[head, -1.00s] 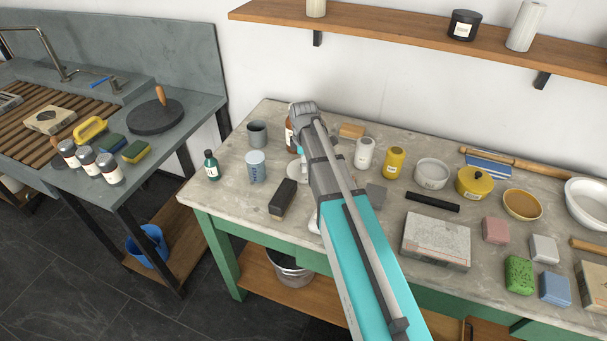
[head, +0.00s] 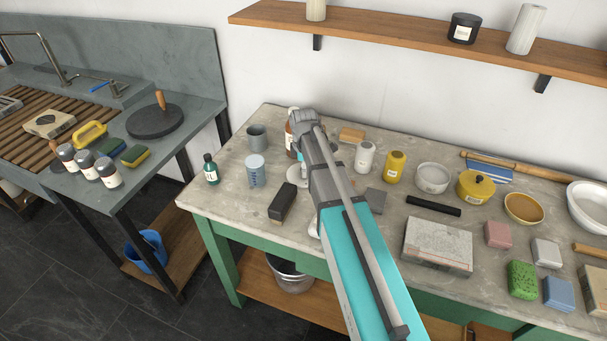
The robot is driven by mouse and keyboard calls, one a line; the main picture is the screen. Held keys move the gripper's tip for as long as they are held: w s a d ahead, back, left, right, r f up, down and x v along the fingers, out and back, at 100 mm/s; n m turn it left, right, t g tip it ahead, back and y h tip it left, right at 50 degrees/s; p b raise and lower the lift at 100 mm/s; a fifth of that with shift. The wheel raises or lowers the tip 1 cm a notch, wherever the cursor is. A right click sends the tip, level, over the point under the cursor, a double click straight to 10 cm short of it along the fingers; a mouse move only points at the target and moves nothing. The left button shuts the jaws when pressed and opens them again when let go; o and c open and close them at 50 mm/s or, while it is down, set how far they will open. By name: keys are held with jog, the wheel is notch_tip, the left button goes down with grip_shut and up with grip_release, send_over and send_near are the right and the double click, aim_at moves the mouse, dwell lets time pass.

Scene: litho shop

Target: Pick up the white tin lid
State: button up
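A pale, round, flat piece (head: 303,183), possibly the white tin lid, shows as a thin sliver at the left edge of my arm on the grey worktop. My arm covers most of it, so I cannot be sure what it is. A white round tin (head: 432,178) with a label stands further right and looks open at the top. My arm reaches from the bottom of the picture over the worktop. Its far end is above the back left part. My gripper is hidden behind the arm, so its fingers and any contact are not visible.
A blue-grey cup (head: 255,170), a dark block (head: 282,203), a green bottle (head: 210,168) and a brown bottle (head: 290,140) stand left of my arm. A white bottle (head: 365,157), a yellow bottle (head: 394,167) and a stone slab (head: 438,243) are right of it.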

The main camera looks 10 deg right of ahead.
grip_shut()
jog(key=shift+r, duration=0.1)
notch_tip(320, 180, up, 3)
jog(key=p, duration=0.2)
jog(key=shift+f+p, duration=0.2)
jog(key=shift+p, duration=0.2)
jog(key=s+d+r+p, duration=0.3)
jog(key=s+r+p, duration=0.7)
jog(key=s, duration=0.3)
jog(key=shift+s+d, duration=0.3)
jog(key=shift+a+r, duration=0.1)
jog(key=shift+a, duration=0.05)
dwell(0.5)
